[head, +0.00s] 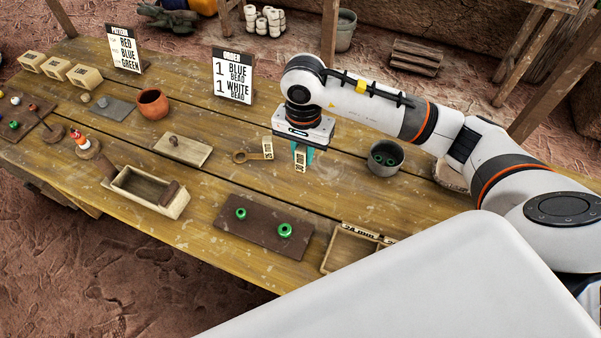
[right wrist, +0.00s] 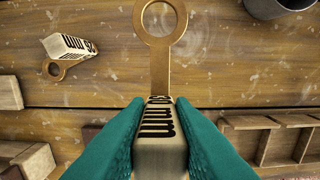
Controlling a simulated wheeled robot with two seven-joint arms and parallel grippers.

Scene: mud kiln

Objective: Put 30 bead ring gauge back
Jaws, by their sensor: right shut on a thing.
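My right gripper (head: 301,150) is over the middle of the table. Its teal fingers (right wrist: 158,135) are shut on the handle of the 30 mm bead ring gauge (head: 300,162). In the right wrist view the gauge's ring (right wrist: 178,39) points away from the fingers, and its pale labelled block sits between them. The head view hides the ring behind the gripper. I cannot tell whether the gauge touches the table. A smaller gauge marked 25 mm (head: 267,149) lies to the left; it also shows in the right wrist view (right wrist: 70,47). My left gripper is not in view.
A grey pot (head: 399,158) with green beads stands to the right. A wooden tray marked 24 mm (head: 336,251) is at the front edge. A dark board (head: 262,238) with two green beads, a wooden box (head: 178,207) and a flat wooden block (head: 196,154) lie to the left.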

